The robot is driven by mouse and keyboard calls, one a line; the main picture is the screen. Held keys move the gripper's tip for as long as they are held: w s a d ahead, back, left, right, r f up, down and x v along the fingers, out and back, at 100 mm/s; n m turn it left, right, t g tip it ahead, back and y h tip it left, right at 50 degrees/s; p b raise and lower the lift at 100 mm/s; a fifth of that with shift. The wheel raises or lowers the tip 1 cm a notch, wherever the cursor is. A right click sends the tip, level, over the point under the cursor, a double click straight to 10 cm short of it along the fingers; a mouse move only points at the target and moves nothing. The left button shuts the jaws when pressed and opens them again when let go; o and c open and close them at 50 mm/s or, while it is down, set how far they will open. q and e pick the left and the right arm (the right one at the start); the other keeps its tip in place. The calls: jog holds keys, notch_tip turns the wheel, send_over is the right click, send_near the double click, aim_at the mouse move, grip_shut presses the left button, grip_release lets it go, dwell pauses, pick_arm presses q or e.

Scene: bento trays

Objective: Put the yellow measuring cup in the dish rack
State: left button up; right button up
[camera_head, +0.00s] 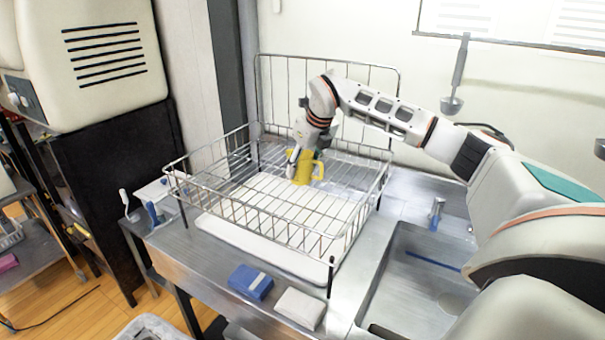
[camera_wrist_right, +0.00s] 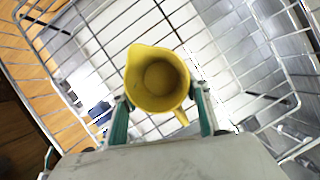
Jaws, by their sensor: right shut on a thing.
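The yellow measuring cup (camera_head: 303,169) is inside the dish rack (camera_head: 258,218), toward its back, in the head view. In the right wrist view I look down into the open top of the cup (camera_wrist_right: 157,80), with its spout to the upper left. My right gripper (camera_head: 297,158) reaches down into the rack and is shut on the cup. Its two fingers (camera_wrist_right: 160,108) lie on either side of the cup in the wrist view. The cup looks upright; I cannot tell whether its base touches the rack's wires. My left gripper is not in view.
The rack stands on a steel counter (camera_head: 190,245) with a sink (camera_head: 425,270) to the right. A blue sponge (camera_head: 250,282) and a white block (camera_head: 300,308) lie in front. A ladle (camera_head: 456,80) hangs on the wall. The rest of the rack looks empty.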

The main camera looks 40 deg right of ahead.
jog(key=shift+f, duration=1.25)
jog(key=shift+f, duration=0.1)
jog(key=o, duration=1.1)
jog(key=v, duration=1.2)
jog(key=shift+b, duration=0.35)
